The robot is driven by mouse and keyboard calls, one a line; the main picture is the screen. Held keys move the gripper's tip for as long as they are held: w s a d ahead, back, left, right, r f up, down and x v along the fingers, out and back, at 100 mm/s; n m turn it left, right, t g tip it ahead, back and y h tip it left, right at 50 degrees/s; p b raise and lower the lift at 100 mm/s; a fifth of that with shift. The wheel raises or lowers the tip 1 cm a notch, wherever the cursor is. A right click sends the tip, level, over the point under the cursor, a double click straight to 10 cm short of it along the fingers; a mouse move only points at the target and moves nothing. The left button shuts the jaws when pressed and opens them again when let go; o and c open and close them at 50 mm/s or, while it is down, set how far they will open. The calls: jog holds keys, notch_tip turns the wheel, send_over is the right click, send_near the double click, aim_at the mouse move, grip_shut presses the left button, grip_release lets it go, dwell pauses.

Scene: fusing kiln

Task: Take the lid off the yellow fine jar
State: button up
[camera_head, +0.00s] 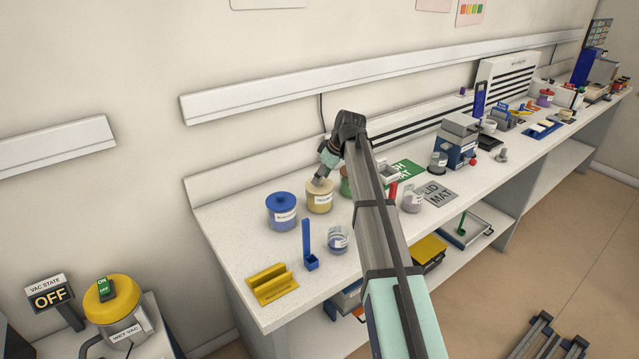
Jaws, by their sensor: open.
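The yellow jar (319,201) with a white label stands on the bench, right of the blue jar. My gripper (319,181) points down at the top of the yellow jar from behind and right, jaws open. The fingers cover the middle of the jar's top, so I cannot tell whether they touch the lid or stand around a knob. A grey lid mat (440,194) lies on the bench to the right, beyond my arm; my arm hides part of the bench before it.
The blue lidded jar (281,213) stands close left of the yellow one. A green jar (345,187) is partly hidden behind my arm. A blue upright scoop (308,247), a small clear jar (338,240) and a yellow rack (272,284) stand in front. A green mat (405,172) lies behind.

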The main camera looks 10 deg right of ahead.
jog(key=shift+w+a+f, duration=0.15)
jog(key=shift+a+f, duration=0.05)
jog(key=shift+f, duration=0.3)
jog(key=shift+c, duration=0.4)
jog(key=c, duration=0.9)
jog(key=shift+o, duration=0.2)
jog(key=shift+r, duration=0.1)
